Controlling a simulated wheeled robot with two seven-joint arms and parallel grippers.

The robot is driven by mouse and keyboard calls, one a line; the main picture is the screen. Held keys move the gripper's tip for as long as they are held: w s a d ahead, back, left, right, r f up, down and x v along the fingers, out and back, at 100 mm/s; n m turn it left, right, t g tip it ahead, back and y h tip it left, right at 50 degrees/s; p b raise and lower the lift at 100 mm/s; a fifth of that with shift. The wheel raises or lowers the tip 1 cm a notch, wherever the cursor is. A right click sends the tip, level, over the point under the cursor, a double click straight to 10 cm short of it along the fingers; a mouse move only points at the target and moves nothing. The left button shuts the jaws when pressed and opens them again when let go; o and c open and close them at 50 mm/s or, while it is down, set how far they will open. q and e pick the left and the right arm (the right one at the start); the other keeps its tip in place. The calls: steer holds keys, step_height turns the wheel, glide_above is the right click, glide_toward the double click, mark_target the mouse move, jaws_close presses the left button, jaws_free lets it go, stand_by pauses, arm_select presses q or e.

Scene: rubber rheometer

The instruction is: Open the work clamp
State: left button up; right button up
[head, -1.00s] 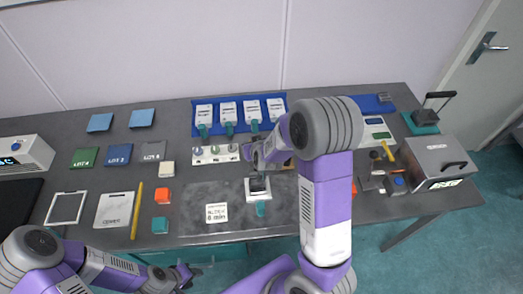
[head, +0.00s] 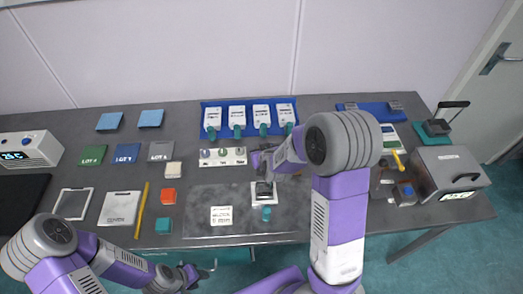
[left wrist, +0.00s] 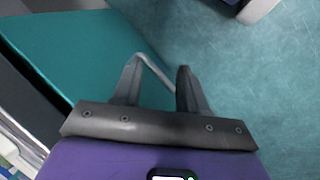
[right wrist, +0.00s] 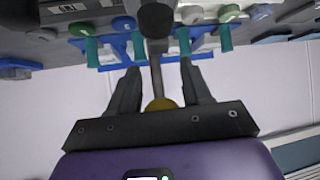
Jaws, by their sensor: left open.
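The likely work clamp (head: 264,199) has a pale base, a dark upper part and a teal handle end. It stands on the grey mat in front of the row of small knobs. My right gripper (head: 259,160) is just behind and above it, partly hidden by its own arm. In the right wrist view its fingers (right wrist: 158,82) are spread, with a dark rod and a yellow ball showing between them; I cannot tell whether they touch. My left gripper (head: 199,272) is low before the table's front. In the left wrist view it is open (left wrist: 157,75).
A blue rack (head: 203,104) with several similar white, teal-handled units stands behind. A white label card (head: 221,216) lies left of the clamp. A grey box machine (head: 450,172) stands at right. A bent handle (left wrist: 150,68) shows by my left fingers.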

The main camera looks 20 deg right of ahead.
steer(key=shift+o, duration=0.6)
steer(key=shift+s, duration=0.1)
steer(key=p+v, duration=0.1)
steer(key=v, duration=0.6)
steer(key=shift+s+r+p, duration=0.2)
steer(key=shift+p, duration=0.15)
